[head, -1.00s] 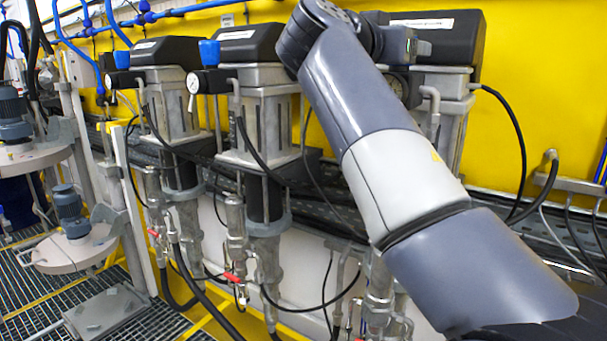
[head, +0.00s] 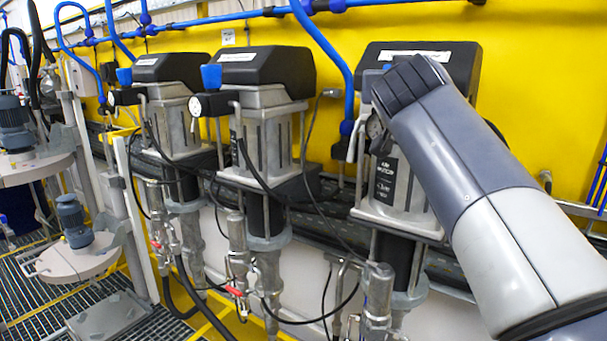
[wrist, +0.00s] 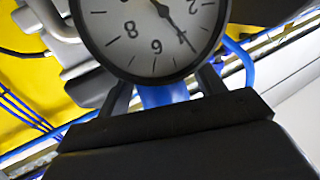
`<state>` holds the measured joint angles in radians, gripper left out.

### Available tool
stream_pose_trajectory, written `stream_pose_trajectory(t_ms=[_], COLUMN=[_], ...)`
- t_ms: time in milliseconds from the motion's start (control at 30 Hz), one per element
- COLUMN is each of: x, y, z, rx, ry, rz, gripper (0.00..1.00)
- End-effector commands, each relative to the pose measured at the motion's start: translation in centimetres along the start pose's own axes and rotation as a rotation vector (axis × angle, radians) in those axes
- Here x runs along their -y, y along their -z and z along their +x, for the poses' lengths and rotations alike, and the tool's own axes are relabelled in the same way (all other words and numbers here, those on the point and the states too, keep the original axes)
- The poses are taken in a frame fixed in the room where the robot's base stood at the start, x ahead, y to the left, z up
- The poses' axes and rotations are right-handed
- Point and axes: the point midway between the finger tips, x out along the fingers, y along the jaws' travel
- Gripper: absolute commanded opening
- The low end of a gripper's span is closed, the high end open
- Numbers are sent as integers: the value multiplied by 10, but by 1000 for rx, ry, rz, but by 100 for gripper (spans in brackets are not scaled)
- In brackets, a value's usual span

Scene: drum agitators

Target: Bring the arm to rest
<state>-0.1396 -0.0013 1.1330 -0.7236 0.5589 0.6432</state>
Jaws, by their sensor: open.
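My grey and white arm (head: 500,215) crosses the right side of the head view, its upper end in front of the right-hand pump (head: 410,200). My gripper (wrist: 165,88) shows in the wrist view as two dark fingers, apart, with nothing held between them. A round white pressure gauge (wrist: 152,35) fills the top of that view, just beyond the fingertips. A blue part (wrist: 163,95) shows below the gauge, between the fingers. I cannot tell whether the fingers touch either one.
Two more pumps with black tops, the middle one (head: 262,120) and the left one (head: 175,120), stand along the yellow wall (head: 540,70). Blue pipes (head: 330,50) run above. A motor-topped drum lid (head: 75,255) stands at the left, above floor grating. Black hoses hang between the pumps.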

Motion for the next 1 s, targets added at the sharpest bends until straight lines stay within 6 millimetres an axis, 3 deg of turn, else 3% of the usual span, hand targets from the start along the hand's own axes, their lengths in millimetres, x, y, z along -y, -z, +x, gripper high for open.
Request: stream_pose_trajectory(t_ms=[233,333,700,1000], x=[-1,-1,-6,-8], y=[5,-3,-2,-1], z=[0,-20,-87,-107], rx=[2,-4,-2,1], ry=[71,78,77,74], rz=[0,2,0,-1], gripper=[65,65,65,65])
